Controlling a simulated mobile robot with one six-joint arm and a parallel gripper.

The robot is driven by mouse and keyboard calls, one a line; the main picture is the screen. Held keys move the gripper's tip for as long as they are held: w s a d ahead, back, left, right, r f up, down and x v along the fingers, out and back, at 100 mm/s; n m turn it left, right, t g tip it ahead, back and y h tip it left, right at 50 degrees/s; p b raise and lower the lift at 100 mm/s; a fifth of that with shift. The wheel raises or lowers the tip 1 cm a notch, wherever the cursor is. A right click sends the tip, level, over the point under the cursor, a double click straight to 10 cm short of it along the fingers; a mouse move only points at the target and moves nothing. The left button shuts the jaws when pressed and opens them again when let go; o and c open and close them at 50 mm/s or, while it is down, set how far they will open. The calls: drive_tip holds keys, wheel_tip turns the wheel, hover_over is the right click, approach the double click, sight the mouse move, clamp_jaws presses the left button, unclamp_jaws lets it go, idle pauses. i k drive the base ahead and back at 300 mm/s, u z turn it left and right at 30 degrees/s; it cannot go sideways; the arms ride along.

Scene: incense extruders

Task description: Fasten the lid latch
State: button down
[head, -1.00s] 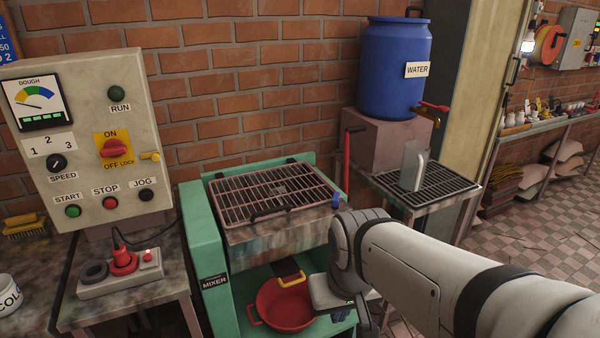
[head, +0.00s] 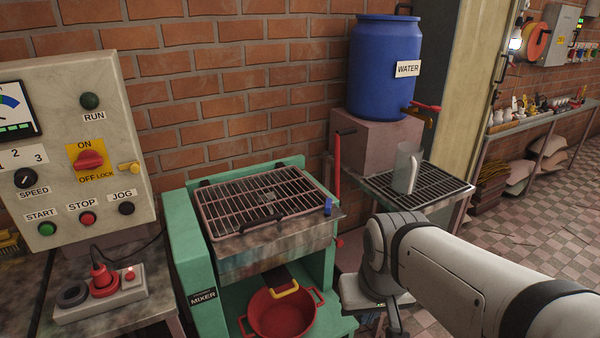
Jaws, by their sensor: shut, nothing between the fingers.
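The barred lid (head: 265,200) lies flat over the top of the green mixer (head: 188,245), with a dark handle along its front edge. A small blue latch (head: 328,206) stands at the lid's front right corner; whether it is hooked cannot be made out. My gripper (head: 396,322) hangs low at the bottom of the head view, right of the mixer and apart from the latch. It is partly hidden by my arm and looks shut and empty.
A red pot (head: 281,318) sits on the mixer's lower shelf. A grated stand (head: 435,192) with a clear jug (head: 406,168) and a blue water barrel (head: 383,70) are behind my arm. A control panel (head: 70,160) stands at the left. Floor shows at the right.

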sight(328, 201)
drive_tip(key=i, duration=0.9)
